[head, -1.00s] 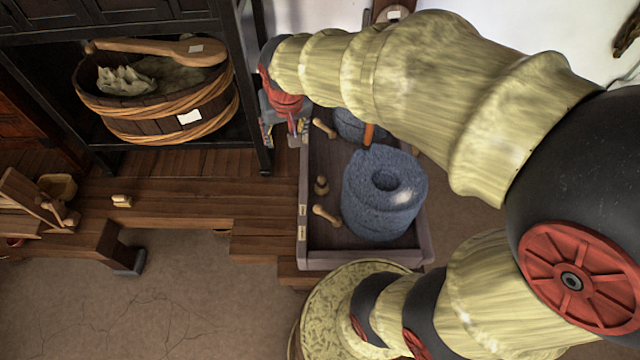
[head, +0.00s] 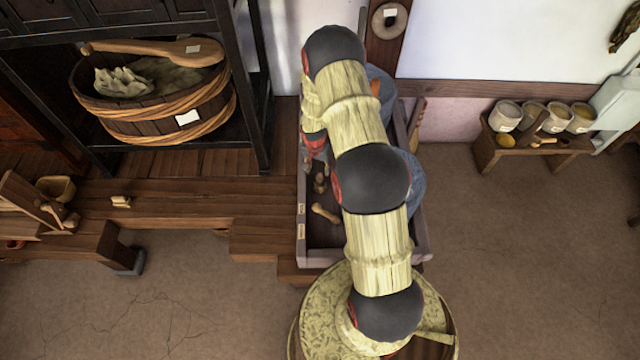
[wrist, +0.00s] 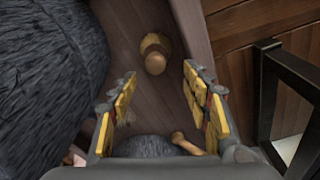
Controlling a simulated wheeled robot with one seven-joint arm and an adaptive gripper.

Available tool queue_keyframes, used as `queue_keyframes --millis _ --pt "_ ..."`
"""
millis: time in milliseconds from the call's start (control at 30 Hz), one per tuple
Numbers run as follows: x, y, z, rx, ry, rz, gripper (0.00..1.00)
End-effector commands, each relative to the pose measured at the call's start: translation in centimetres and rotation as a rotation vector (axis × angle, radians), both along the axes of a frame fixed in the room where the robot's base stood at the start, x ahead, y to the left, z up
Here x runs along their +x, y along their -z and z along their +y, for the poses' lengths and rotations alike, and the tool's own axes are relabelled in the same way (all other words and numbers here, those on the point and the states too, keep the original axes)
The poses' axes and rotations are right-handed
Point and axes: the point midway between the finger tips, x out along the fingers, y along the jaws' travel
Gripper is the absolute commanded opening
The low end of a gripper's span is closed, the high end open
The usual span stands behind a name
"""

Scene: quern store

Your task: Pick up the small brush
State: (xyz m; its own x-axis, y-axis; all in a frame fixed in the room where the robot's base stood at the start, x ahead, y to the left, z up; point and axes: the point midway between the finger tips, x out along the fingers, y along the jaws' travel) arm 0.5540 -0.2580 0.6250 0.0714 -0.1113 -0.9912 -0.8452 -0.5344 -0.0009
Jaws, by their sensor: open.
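My gripper (wrist: 160,95) is open and empty, pointing down into the shallow wooden tray (head: 302,205). In the wrist view, a short wooden piece with a round knob (wrist: 154,52) stands beyond the fingertips, near the tray wall; it also shows in the head view (head: 320,184). A wooden handle (wrist: 185,143) lies partly behind the right finger. I cannot tell for certain which of these is the small brush. In the head view my arm covers much of the tray.
A large grey quern stone (wrist: 45,80) stands close on the left in the wrist view, and another stone (wrist: 150,147) lies below. Another wooden handle (head: 325,212) lies in the tray. A black shelf (head: 262,130) with a wooden tub (head: 150,115) stands left of the tray.

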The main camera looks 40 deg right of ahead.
Motion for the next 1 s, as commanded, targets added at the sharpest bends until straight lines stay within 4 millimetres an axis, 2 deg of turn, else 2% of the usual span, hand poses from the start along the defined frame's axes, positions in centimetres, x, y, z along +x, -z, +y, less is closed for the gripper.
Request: queue_keyframes --millis 33,100,400,567,833,1000 --pt "-0.3 1.2 -0.2 0.004 0.012 0.004 0.48" --pt "-0.6 2.2 -0.4 0.008 0.024 0.007 0.48" --pt "-0.7 5.3 -0.7 0.011 0.034 0.009 0.48" --pt "-0.5 6.3 -0.8 0.011 0.033 0.007 0.48" --pt "-0.2 10.1 -1.1 0.011 0.033 0.009 0.48" --pt "-0.1 10.6 -1.2 0.01 0.032 0.007 0.48"
